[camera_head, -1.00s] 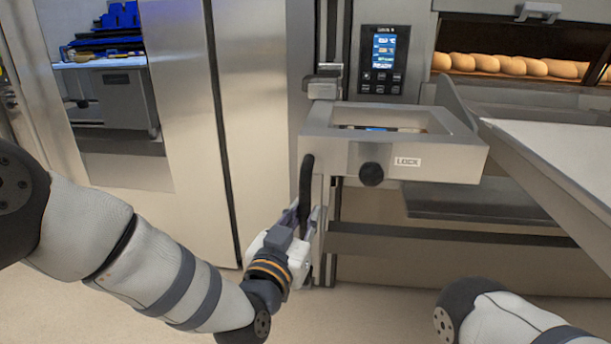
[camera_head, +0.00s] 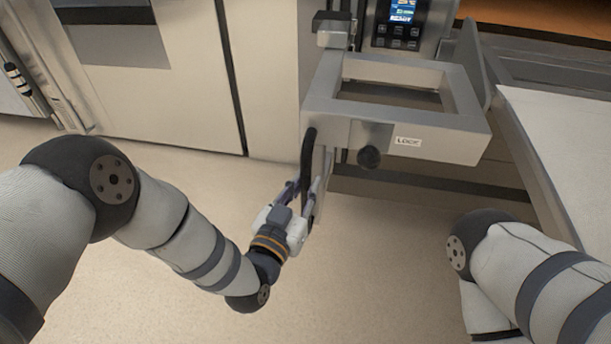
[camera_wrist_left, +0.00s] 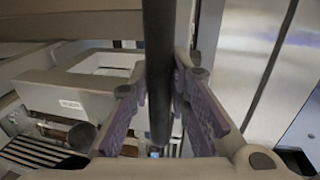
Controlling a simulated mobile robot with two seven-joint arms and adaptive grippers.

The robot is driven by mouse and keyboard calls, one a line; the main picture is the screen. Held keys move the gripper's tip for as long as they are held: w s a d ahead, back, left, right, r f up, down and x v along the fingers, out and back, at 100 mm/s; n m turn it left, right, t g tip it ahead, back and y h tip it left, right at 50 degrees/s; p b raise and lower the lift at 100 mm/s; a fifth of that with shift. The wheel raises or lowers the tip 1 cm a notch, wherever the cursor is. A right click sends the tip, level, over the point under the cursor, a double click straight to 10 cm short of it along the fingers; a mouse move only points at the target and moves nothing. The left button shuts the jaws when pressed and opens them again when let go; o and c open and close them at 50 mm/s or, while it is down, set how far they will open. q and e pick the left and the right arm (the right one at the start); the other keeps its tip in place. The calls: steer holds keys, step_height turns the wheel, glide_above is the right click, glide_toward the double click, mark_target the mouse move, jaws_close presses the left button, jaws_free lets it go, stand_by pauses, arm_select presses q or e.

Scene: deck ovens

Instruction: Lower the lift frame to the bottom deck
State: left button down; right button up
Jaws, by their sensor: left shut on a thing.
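The steel lift frame (camera_head: 450,138), an open rectangle with a LOCK label (camera_head: 407,141) and a black knob (camera_head: 369,157) on its front, stands out from the oven front. A black upright handle (camera_head: 308,150) is on its left side. My left gripper (camera_head: 308,178) is shut on this handle, below the frame's front face. In the left wrist view the handle (camera_wrist_left: 159,60) runs upright between the purple-padded fingers of the gripper (camera_wrist_left: 158,100), with the frame (camera_wrist_left: 65,97) to the left. My right arm shows at the lower right, but its gripper is out of view.
A display panel (camera_head: 402,22) reading READY is above the frame. A pale flat surface (camera_head: 560,130) slopes in at the right, close to the frame. A flat steel cabinet front (camera_head: 160,115) is at the left. The floor (camera_head: 370,270) below the frame is clear.

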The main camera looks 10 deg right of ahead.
arm_select(q)
steer(key=shift+w, duration=0.1)
stand_by(0.3)
steer(key=c, duration=1.5)
jaws_free()
steer(key=shift+f, duration=0.1)
steer(key=shift+s+a, duration=0.15)
steer(key=shift+s, duration=0.2)
steer(key=v, duration=1.1)
steer(key=shift+s, duration=0.15)
